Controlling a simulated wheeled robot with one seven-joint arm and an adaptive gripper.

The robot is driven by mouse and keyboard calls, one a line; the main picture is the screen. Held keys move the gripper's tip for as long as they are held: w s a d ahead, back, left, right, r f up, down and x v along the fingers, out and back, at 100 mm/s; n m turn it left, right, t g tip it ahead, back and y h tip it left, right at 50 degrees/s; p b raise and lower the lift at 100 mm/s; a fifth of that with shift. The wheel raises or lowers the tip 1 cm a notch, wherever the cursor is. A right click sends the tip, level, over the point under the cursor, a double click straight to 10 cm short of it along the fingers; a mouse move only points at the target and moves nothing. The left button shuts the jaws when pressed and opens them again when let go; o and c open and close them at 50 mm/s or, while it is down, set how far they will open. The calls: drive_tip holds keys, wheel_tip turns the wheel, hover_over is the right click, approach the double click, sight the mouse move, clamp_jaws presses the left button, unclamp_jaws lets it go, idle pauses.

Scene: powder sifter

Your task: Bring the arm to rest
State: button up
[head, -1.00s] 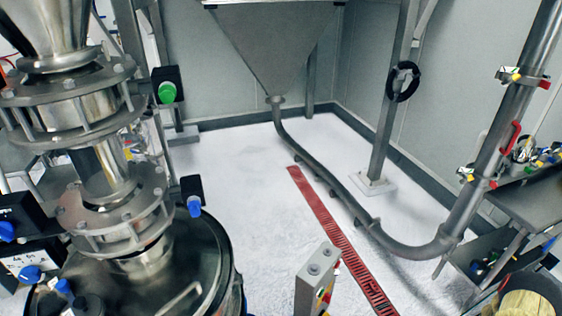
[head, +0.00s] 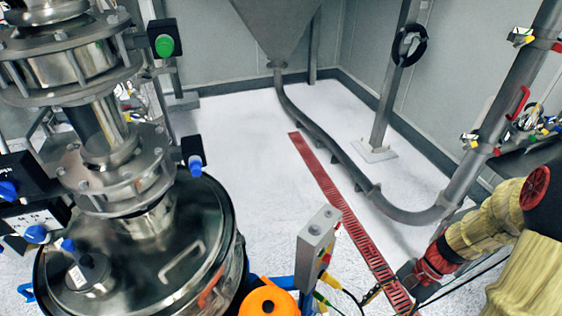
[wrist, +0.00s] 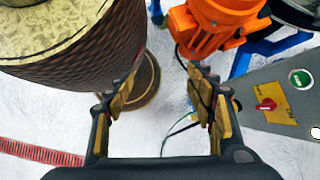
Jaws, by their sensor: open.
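My arm shows at the right of the head view in a yellowish cover with red joints. My gripper (head: 388,291) is at its lower left end, above the floor near the red floor grate and right of the grey control box. In the wrist view my gripper (wrist: 163,92) has its two fingers spread wide, with nothing between them. Pale floor and a thin cable show beyond the gap.
The steel sifter vessel (head: 125,265) stands at left. An orange motor (wrist: 212,25) and the grey control box (wrist: 285,95) are close to the right finger in the wrist view. The curved pipe (head: 335,165) and red grate (head: 335,205) run across mostly open floor.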

drive_tip(key=a+r+n+t+h, duration=0.2)
drive_tip(key=r+n, duration=0.2)
drive_tip(key=r, duration=0.4)
drive_tip(key=a+r+n+t+h+b, duration=0.1)
drive_tip(key=a+r+n+t+h, duration=0.1)
drive_tip(key=r, duration=0.6)
drive_tip(key=a+r+n+t+h+b, duration=0.1)
drive_tip(key=a+r+n+t+h, duration=0.1)
drive_tip(key=r, duration=0.5)
drive_tip(key=a+n+t, duration=0.1)
drive_tip(key=n+t, duration=0.1)
drive_tip(key=n, duration=0.1)
drive_tip(key=shift+a+r+n, duration=0.4)
drive_tip(key=shift+c, duration=1.2)
